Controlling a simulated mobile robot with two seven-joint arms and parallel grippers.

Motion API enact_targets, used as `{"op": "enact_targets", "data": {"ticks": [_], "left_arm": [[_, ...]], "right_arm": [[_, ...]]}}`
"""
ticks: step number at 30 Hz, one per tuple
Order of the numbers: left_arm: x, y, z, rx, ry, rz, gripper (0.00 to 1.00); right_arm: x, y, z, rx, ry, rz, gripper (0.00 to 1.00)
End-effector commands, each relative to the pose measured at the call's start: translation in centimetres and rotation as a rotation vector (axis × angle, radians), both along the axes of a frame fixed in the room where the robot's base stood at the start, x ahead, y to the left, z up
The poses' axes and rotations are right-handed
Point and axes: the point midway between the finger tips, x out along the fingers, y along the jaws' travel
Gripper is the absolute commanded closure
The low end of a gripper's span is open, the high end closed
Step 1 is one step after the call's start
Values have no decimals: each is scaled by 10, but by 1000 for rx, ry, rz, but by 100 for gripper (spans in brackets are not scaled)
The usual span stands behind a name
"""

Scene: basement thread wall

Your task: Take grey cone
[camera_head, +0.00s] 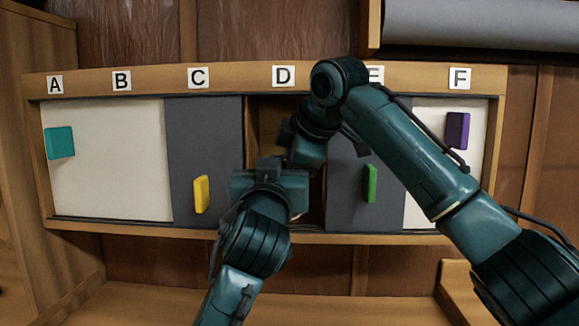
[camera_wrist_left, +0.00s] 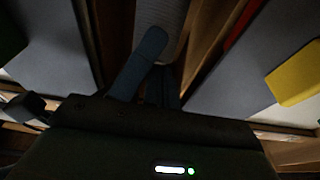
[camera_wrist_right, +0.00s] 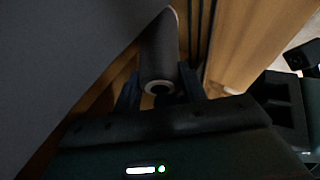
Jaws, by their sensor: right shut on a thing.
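The grey cone (camera_wrist_right: 160,48) shows in the right wrist view, with its round hollow end towards the camera. My right gripper (camera_wrist_right: 160,86) is shut on it, one finger on each side. In the left wrist view a ribbed grey surface (camera_wrist_left: 160,14), apparently the cone, lies just past the dark blue fingers of my left gripper (camera_wrist_left: 161,78). The fingers are dark and overlap, so I cannot tell whether they are open or touch it. In the head view both arms meet at the opening under label D (camera_head: 284,76), and they hide the cone.
A wide wooden cabinet has sliding panels with teal (camera_head: 60,143), yellow (camera_head: 201,194), green (camera_head: 370,183) and purple (camera_head: 457,130) handles. Grey panels (camera_head: 205,130) flank the narrow D opening. A wooden ledge (camera_head: 300,237) runs below. A grey roll (camera_head: 480,24) is at upper right.

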Motion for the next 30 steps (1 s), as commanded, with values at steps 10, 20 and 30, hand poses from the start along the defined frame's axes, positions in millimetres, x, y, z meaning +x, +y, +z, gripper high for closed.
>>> {"op": "enact_targets", "data": {"ticks": [10,20,30], "left_arm": [[3,-1,0,1,20,1,100],[1,2,10,-4,8,4,100],[-38,-1,-2,1,10,-2,100]], "right_arm": [[1,-1,1,3,-5,-2,85],[-1,1,-1,-1,0,3,85],[0,1,-2,-3,3,1,85]]}}
